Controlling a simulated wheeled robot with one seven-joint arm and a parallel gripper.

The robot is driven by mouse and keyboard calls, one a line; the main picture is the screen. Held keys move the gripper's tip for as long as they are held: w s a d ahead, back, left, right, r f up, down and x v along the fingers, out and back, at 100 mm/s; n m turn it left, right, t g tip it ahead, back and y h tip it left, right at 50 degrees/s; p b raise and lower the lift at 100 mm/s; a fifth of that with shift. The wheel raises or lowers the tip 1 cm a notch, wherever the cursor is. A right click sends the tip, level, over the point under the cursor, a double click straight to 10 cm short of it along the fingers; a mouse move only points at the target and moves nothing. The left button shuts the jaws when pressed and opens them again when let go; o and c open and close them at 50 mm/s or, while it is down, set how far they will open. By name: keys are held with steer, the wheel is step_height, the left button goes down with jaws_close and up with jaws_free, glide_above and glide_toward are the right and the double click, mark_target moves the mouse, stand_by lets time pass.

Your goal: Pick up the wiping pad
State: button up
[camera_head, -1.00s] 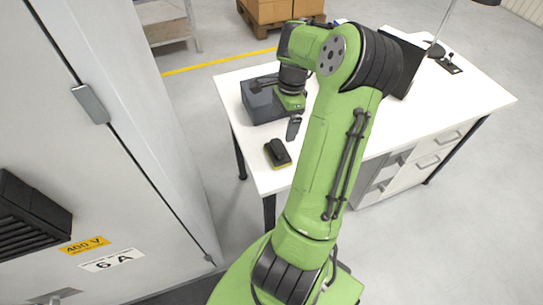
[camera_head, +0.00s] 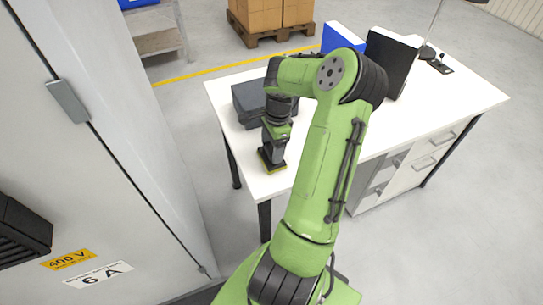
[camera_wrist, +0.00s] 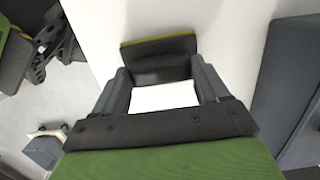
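The wiping pad (camera_head: 267,166) is a dark block with a yellow-green base. It lies near the front left corner of the white desk (camera_head: 300,130). In the head view my gripper (camera_head: 273,150) points down right over the pad and hides most of it. In the wrist view the pad (camera_wrist: 158,62) shows between the two fingertips of my gripper (camera_wrist: 160,70). The fingers are spread wide, one on each side of the pad's dark upper part. No firm grip on the pad can be made out.
A dark grey box (camera_head: 250,103) stands on the desk close behind my gripper. A blue binder (camera_head: 342,37) and a black binder (camera_head: 390,62) stand farther back. A grey cabinet (camera_head: 100,150) rises at the left. The desk's right part is largely clear.

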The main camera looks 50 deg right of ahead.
mark_target(272, 149)
steer(key=c, duration=0.5)
step_height(272, 149, up, 10)
steer(key=p, duration=0.3)
